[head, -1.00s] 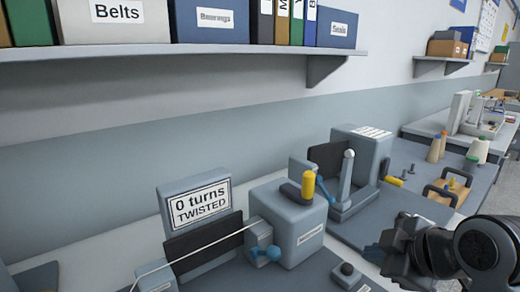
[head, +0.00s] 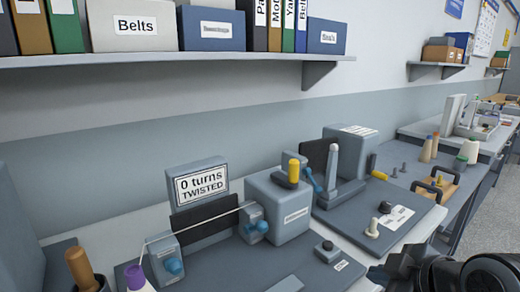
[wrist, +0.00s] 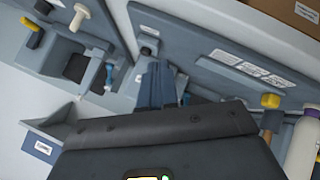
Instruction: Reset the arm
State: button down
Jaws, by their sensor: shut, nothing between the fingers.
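My gripper (wrist: 156,84) shows in the wrist view with its dark fingers together and nothing between them. In the head view my arm is at the bottom right corner, cut off by the frame edge. It is apart from the machines on the bench. The twisting machine has a sign (head: 201,186) reading "0 turns TWISTED", and a pale thread (head: 195,228) runs from a blue-knobbed clamp at the left to the grey box (head: 290,212) with a yellow-handled lever (head: 293,171).
A second machine (head: 352,150) with an upright grey lever (head: 331,165) stands to the right. A wooden tray (head: 437,190) with dark handles and several cones stand beyond it. A purple-topped bottle (head: 135,277) is at the lower left. A shelf (head: 200,60) with boxes runs above.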

jog(key=s+f+m+t+h, duration=0.1)
jog(key=s+f+m, duration=0.2)
jog(key=s+f, duration=0.4)
jog(key=s+f+m+t+h, duration=0.15)
jog(key=s+f+m, duration=0.25)
jog(key=s, duration=0.5)
jog(key=s+r+m+t, duration=0.1)
jog(key=s+r+m, duration=0.1)
jog(key=s, duration=0.9)
jog(key=s+r+m+t, duration=0.2)
jog(key=s+r, duration=0.3)
jog(key=s, duration=0.6)
jog(key=shift+s+r+m, duration=0.15)
jog(key=shift+m, duration=0.15)
